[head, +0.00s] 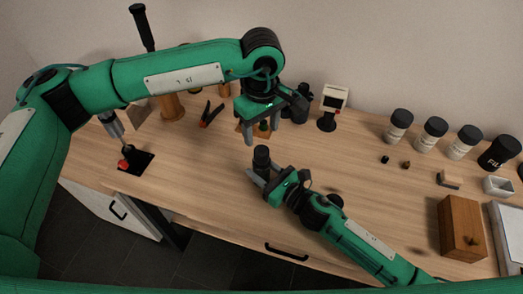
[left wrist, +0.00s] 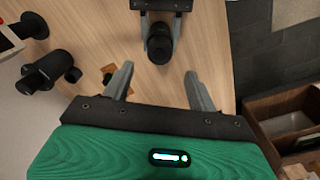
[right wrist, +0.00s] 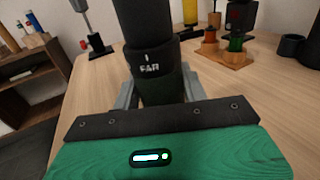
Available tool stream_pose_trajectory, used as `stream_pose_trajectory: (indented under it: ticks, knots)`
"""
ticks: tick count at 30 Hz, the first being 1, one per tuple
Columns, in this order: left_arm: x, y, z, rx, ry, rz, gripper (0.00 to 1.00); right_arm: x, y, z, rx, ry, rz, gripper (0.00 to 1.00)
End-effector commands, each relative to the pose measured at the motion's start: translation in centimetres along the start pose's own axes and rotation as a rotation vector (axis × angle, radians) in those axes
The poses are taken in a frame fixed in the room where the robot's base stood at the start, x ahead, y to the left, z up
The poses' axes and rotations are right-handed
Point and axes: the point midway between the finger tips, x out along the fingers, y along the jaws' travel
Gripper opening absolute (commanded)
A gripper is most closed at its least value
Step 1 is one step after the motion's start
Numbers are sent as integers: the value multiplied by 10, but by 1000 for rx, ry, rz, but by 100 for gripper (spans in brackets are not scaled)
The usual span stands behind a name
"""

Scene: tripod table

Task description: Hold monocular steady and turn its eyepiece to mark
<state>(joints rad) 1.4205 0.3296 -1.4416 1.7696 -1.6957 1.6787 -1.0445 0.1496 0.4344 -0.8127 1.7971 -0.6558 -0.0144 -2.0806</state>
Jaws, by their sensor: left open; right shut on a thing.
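The monocular (head: 261,156) is a black upright cylinder above the table near its front middle. My right gripper (head: 260,172) is shut on its lower body. In the right wrist view the monocular (right wrist: 148,32) stands between the fingers, with a white line and the word "FAR" on a ring; its top is cut off. My left gripper (head: 263,136) is open and empty, pointing down, above and close to the monocular. In the left wrist view the monocular (left wrist: 159,45) shows end-on, beyond the open fingertips and apart from them.
A white device on a black stand (head: 331,103) and a small wooden stand (head: 246,130) are behind the grippers. A red knob (head: 124,164) is further left. Several jars (head: 430,132) and a wooden box (head: 461,228) are at right.

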Motion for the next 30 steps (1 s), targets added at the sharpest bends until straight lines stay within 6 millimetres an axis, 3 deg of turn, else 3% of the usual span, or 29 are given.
stream_pose_trajectory:
  ticks: [6, 12, 18, 26, 30]
  knots:
    - [46, 0, 0, -3, -3, -1, 58, 0, 0, 0, 0, 0, 1, 13]
    - [76, 0, 0, -3, -3, 0, 58, 0, 0, 0, 1, 0, 1, 13]
    - [88, 0, 0, -3, -2, 1, 58, 0, 0, 0, 1, 0, 1, 13]
    - [88, 0, 0, -3, -2, 1, 58, 0, 0, 0, 1, 0, 1, 13]
    - [88, 0, 0, -3, -2, 1, 31, 0, 0, 0, 1, 0, 1, 13]
